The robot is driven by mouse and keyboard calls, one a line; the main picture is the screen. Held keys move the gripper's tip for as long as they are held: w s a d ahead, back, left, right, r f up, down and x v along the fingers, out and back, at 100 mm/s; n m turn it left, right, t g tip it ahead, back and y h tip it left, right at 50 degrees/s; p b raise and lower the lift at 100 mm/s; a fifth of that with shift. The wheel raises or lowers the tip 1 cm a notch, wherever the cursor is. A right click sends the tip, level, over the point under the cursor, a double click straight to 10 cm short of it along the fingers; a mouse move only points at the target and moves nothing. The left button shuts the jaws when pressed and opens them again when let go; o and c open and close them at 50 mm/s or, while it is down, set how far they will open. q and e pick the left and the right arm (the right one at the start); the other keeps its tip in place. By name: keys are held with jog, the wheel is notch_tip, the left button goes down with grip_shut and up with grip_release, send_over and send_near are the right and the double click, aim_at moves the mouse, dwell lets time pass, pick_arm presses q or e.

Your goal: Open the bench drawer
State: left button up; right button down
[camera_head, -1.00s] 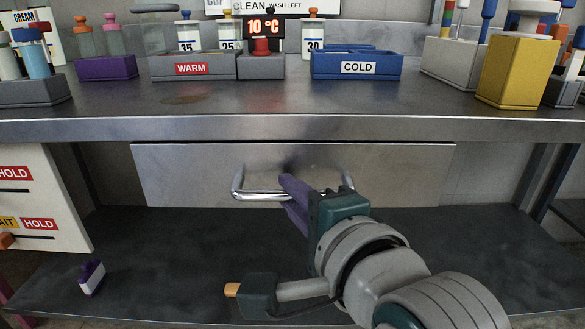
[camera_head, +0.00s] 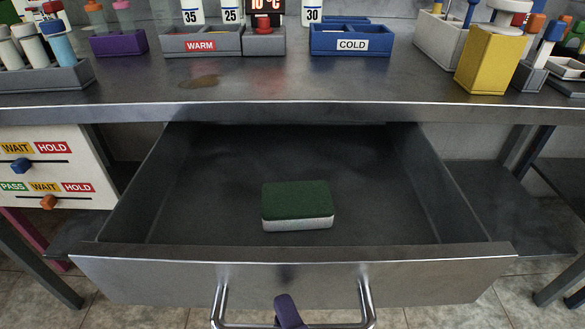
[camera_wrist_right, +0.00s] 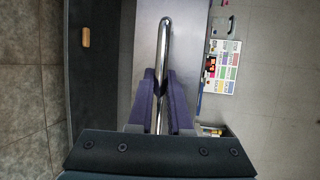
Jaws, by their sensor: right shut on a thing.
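The bench drawer (camera_head: 300,276) is pulled far out from under the steel bench top in the head view, and its inside shows. Its bar handle (camera_head: 221,304) is on the drawer front at the bottom of the picture. My right gripper (camera_head: 287,308) has its purple fingers at the handle. In the right wrist view the purple fingers (camera_wrist_right: 161,100) are shut on the metal handle bar (camera_wrist_right: 165,45), one on each side. My left gripper is not in view.
A green and white sponge (camera_head: 298,205) lies in the drawer. On the bench top stand a WARM tray (camera_head: 200,46), a COLD tray (camera_head: 352,44) and a yellow container (camera_head: 489,60). A slider board (camera_head: 50,170) stands at the left.

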jog(key=shift+s, duration=1.2)
jog(key=c, duration=0.8)
grip_release()
jog(key=shift+c, duration=0.2)
jog(key=p+v, duration=0.1)
jog(key=v, duration=0.9)
jog(key=shift+r, duration=0.1)
